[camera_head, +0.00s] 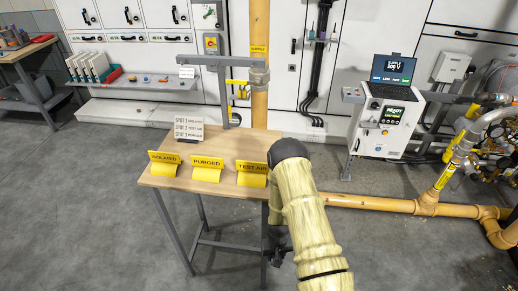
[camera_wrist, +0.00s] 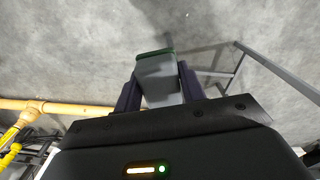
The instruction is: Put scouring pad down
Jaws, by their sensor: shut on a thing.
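In the wrist view my gripper (camera_wrist: 160,88) is shut on a grey block with a dark green edge, which I take to be the scouring pad (camera_wrist: 158,68). The two dark fingers press on its left and right sides. Bare floor shows beyond it, and it touches no surface that I can see. In the head view my arm comes down at the right edge of the wooden table (camera_head: 236,145). The dark end of my arm shows low beside the table's right legs, mostly hidden, and the pad cannot be made out there.
The table bears yellow signs for isolated (camera_head: 163,163), purged (camera_head: 207,168) and test air (camera_head: 251,173), and a white text card (camera_head: 188,129). A yellow pipe (camera_head: 375,203) runs low on the right. The table's frame (camera_wrist: 225,72) is near in the wrist view.

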